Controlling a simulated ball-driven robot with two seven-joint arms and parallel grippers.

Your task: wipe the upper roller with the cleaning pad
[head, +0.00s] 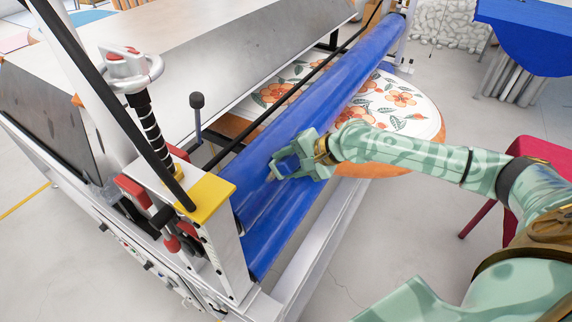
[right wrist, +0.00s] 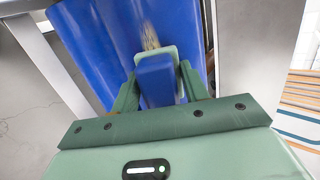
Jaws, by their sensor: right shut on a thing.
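The upper roller (head: 337,90) is a long, glossy blue cylinder running diagonally across the machine in the head view; its blue surface also fills the top of the right wrist view (right wrist: 95,45). My right gripper (head: 283,168) is at the roller, over its nearer half. It is shut on the cleaning pad, whose blue block (right wrist: 156,84) shows between the fingers in the right wrist view, with a pale green plate behind it. A brownish patch shows just beyond the pad. The pad appears at the roller surface, but exact contact is hidden. My left gripper is out of view.
A yellow-topped end post (head: 207,197) with red levers stands at the roller's near end. A dark bar runs along the roller's far side. A flower-patterned round board (head: 420,115) lies beyond my right arm. A red chair (head: 530,147) stands at the right.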

